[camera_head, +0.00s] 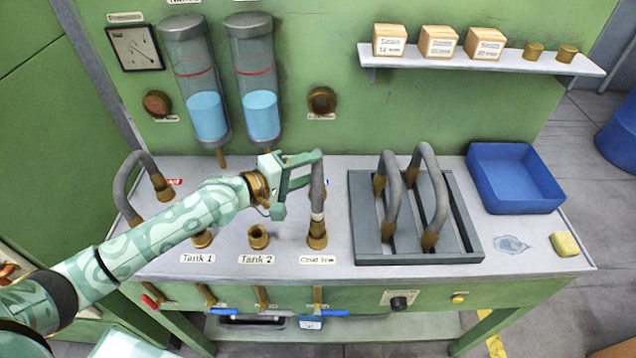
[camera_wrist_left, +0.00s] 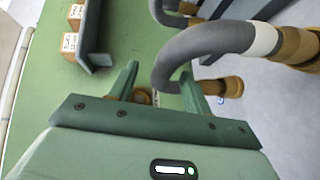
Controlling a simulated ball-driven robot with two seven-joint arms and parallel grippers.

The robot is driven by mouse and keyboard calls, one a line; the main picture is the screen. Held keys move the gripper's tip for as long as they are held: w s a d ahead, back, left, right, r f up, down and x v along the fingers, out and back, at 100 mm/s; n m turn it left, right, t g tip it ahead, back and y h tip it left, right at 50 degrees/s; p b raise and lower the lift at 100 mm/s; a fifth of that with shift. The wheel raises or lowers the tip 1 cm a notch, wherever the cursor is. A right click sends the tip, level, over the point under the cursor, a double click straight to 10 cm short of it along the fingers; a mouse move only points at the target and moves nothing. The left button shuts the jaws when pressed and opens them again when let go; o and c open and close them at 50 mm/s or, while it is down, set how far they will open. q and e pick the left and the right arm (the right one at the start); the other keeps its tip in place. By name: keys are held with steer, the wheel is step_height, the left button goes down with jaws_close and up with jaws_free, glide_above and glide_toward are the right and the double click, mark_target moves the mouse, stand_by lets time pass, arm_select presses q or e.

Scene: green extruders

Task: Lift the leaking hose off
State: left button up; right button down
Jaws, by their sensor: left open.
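A grey hose (camera_head: 318,185) with a white band stands arched over the bench, one brass end in the front port labelled like "Cold Trap". In the left wrist view the hose (camera_wrist_left: 205,40) shows its white band and two brass ends. My left gripper (camera_head: 312,168) is open at the upper part of this hose; its fingers (camera_wrist_left: 160,85) show on either side of the hose's bend, and I cannot tell whether they touch it. The gripper hides the hose's far end in the head view. No leak is clearly visible. My right gripper is not in view.
Another grey hose (camera_head: 124,185) arches at the bench's left. Two hoses (camera_head: 437,190) stand on a dark rack (camera_head: 365,225). A blue tray (camera_head: 513,206), a wet patch (camera_head: 510,244) and a yellow sponge (camera_head: 564,244) are at right. Two tanks (camera_head: 260,113) hang behind.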

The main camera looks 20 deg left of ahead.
mark_target(321, 165)
arm_select(q)
steer(key=x, duration=0.4)
steer(key=shift+w+a+f+b, duration=0.1)
steer(key=shift+w+f+b, duration=0.05)
steer(key=shift+f+b, duration=0.15)
steer(key=shift+w+d, duration=0.1)
steer(key=shift+d, duration=0.15)
steer(key=shift+c, duration=1.2)
jaws_close()
steer(key=shift+r, duration=0.1)
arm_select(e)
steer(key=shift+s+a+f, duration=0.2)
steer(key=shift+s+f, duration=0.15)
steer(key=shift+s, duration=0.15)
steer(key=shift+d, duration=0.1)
